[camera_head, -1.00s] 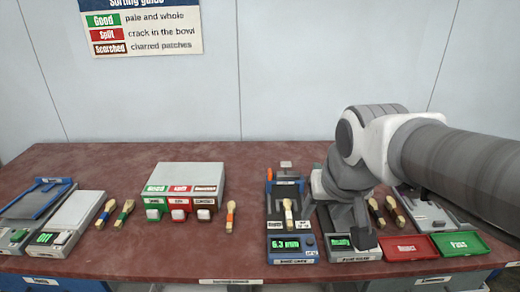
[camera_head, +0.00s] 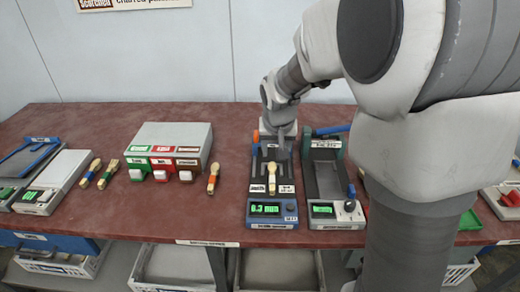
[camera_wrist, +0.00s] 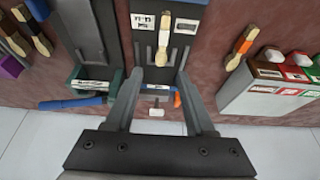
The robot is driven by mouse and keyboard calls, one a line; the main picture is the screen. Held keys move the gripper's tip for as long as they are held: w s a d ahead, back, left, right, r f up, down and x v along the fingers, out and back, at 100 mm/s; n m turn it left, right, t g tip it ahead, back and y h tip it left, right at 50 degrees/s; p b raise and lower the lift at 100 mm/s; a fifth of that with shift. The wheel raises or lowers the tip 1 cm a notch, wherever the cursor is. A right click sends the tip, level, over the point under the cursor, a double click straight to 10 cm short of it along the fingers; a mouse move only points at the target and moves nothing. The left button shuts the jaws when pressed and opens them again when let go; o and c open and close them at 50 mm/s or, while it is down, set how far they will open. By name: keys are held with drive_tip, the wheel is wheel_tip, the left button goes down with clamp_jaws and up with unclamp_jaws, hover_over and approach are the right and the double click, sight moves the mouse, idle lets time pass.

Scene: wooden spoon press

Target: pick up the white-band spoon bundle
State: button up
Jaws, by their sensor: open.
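The white-band spoon bundle (camera_head: 272,179) stands out as a pale wooden bundle lying on the dark bed of a gauge with a blue front and a green display. In the wrist view the bundle (camera_wrist: 163,42) lies lengthwise, a little beyond my fingertips and roughly in line with the space between them. My gripper (camera_wrist: 158,76) is open and empty, with its two fingers spread over the back part of the gauge. In the head view my gripper (camera_head: 276,152) hangs just behind the bundle. Whether the fingertips touch the gauge is hard to tell.
A second device (camera_head: 325,183) stands close on the right. An orange-band bundle (camera_head: 213,179) lies to the left, beside the grey box (camera_head: 175,140) with labelled switches. Two more bundles (camera_head: 108,174) lie further left. My arm hides part of the right side.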

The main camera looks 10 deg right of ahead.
drive_tip(key=b, duration=0.1)
hover_over(272, 174)
drive_tip(key=s, duration=0.2)
drive_tip(key=f, duration=0.8)
drive_tip(key=shift+s, duration=0.2)
drive_tip(key=b+x, duration=0.1)
drive_tip(key=x, duration=0.3)
drive_tip(key=shift+s+a+f, duration=0.1)
drive_tip(key=shift+a, duration=0.1)
drive_tip(key=shift+w+f, duration=0.25)
drive_tip(key=shift+f, duration=0.2)
clamp_jaws()
